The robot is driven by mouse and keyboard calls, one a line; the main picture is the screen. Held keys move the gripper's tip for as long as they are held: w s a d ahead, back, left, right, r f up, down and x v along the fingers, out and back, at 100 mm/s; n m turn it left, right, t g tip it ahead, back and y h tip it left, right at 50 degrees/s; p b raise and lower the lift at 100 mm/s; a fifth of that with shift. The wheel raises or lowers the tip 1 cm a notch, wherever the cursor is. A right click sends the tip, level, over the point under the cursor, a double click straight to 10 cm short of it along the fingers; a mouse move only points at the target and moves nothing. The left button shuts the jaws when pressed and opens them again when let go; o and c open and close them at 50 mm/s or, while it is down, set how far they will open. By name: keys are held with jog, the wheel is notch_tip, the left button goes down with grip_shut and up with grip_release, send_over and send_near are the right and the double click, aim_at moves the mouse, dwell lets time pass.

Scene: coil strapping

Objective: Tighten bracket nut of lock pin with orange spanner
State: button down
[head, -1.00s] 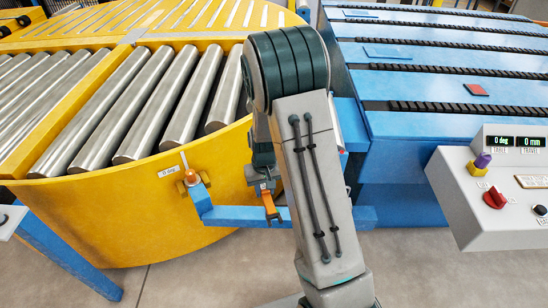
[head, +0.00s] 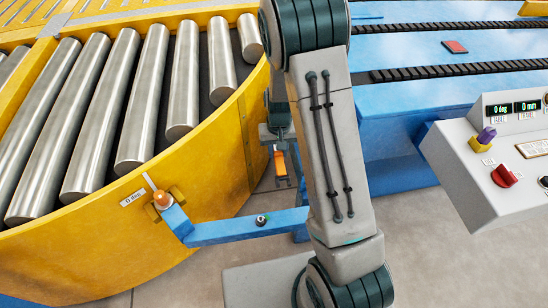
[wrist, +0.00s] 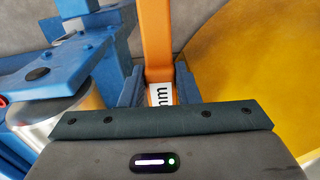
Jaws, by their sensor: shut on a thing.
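My gripper (head: 278,143) is shut on the orange spanner (head: 281,166), which points downward in the head view, between the yellow turntable and my arm. In the wrist view the spanner (wrist: 156,48) runs up from between the jaws, with part of an "mm" label showing. The lock pin (head: 163,199) has an orange knob and sits at the turntable rim. Its blue bracket (head: 235,231) runs right from there, with a small dark nut (head: 262,220) on top. The spanner is apart from this nut. My arm hides the bracket's right end.
The yellow turntable (head: 120,258) with steel rollers fills the left. A blue conveyor (head: 410,95) lies behind right, and a control panel (head: 490,170) stands at right with displays reading 0 deg and 0 mm. Open floor (head: 440,270) shows at lower right.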

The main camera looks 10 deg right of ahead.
jog(key=a+f+m+b, duration=0.2)
jog(key=a+f+b, duration=0.2)
jog(key=f, duration=0.3)
jog(key=shift+w+f+m+b, duration=0.15)
jog(key=shift+w+m+b, duration=0.15)
jog(key=shift+w+b, duration=0.15)
jog(key=f+b, duration=0.1)
jog(key=s+f+b, duration=0.1)
jog(key=f, duration=0.1)
jog(key=f+b, duration=0.1)
jog(key=f, duration=0.1)
jog(key=shift+s+a+b, duration=0.2)
jog(key=shift+s+b, duration=0.05)
jog(key=shift+b, duration=0.15)
jog(key=shift+s+a, duration=0.2)
jog(key=shift+s, duration=0.4)
jog(key=shift+s+a, duration=0.1)
jog(key=shift+s, duration=0.2)
jog(key=shift+s+a, duration=0.2)
jog(key=shift+s, duration=0.45)
jog(key=shift+s+a, duration=0.15)
jog(key=shift+s, duration=0.45)
dwell(1.1)
